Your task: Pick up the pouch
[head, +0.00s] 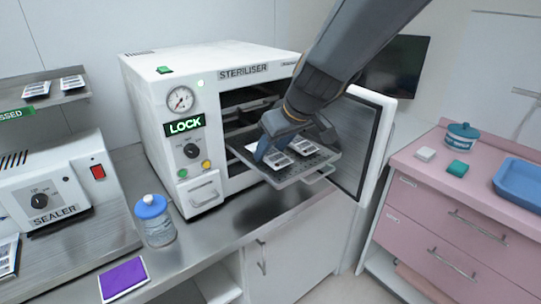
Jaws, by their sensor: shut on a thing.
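Two white pouches with dark printed labels lie side by side over the dark perforated tray (318,166), which is pulled out of the steriliser. My gripper (264,153) reaches down from the upper right to the left end of the tray. It is shut on the left pouch (279,160), at its left side. The other pouch (303,147) lies just to the right, clear of the fingers. I cannot tell whether the held pouch still touches the tray. My arm hides part of the steriliser opening.
The steriliser (225,72) has its door (362,140) swung open on the right, close beside the tray. A blue-lidded jar (155,222) and a purple packet (123,278) are on the steel counter. A sealer (60,195) stands left. A pink cabinet (440,185) stands right.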

